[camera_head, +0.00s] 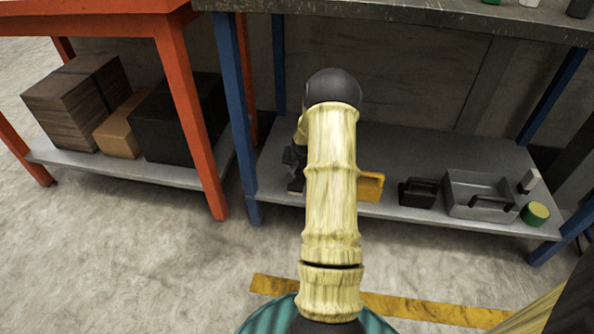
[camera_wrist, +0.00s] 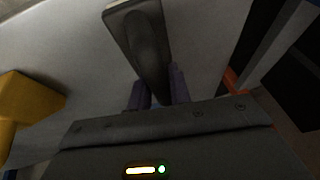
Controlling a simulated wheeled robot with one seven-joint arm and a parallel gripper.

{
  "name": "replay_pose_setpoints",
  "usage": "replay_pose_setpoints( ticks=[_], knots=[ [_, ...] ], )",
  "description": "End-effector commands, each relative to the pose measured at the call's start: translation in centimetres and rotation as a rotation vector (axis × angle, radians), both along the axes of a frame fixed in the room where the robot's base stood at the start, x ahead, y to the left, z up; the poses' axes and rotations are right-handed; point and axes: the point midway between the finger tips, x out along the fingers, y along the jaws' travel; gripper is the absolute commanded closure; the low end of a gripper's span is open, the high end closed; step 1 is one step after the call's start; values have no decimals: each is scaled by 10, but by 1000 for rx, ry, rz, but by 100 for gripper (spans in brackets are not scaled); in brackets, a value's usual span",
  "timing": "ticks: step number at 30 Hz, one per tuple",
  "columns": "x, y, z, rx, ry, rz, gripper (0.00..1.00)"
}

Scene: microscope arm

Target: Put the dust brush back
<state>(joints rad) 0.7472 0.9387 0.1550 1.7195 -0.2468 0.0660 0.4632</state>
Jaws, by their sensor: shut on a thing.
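My gripper (camera_wrist: 158,92) is shut on a dark, flat, elongated thing, which I take to be the dust brush (camera_wrist: 138,35). In the wrist view the brush stretches from between the two fingers up to the top edge, over a pale grey surface. In the head view my gripper (camera_head: 295,160) is at the left part of the lower grey shelf (camera_head: 400,150), under the bench. My own arm covers most of it there, and I cannot tell the brush apart from the dark fingers. Whether the brush touches the shelf is not clear.
A blue leg (camera_head: 238,110) stands left. The shelf's back is clear.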

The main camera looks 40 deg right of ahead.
Motion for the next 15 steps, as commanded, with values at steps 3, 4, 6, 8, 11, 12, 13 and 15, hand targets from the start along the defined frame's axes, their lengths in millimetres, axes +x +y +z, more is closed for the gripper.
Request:
replay_pose_setpoints(
  ticks=[3, 4, 6, 8, 11, 12, 13, 15],
  knots=[
    [0, 0, 1, -1, -1, 0, 100],
    [0, 0, 0, 0, -1, -1, 100],
    [0, 0, -1, 0, -1, -1, 100],
    [0, 0, -2, 0, -1, -1, 73],
    [0, 0, -2, 0, 0, -1, 59],
    [0, 0, -2, 0, 0, -1, 59],
    [0, 0, -2, 0, 0, -1, 59],
    [0, 0, -2, 0, 0, -1, 59]
  ],
)
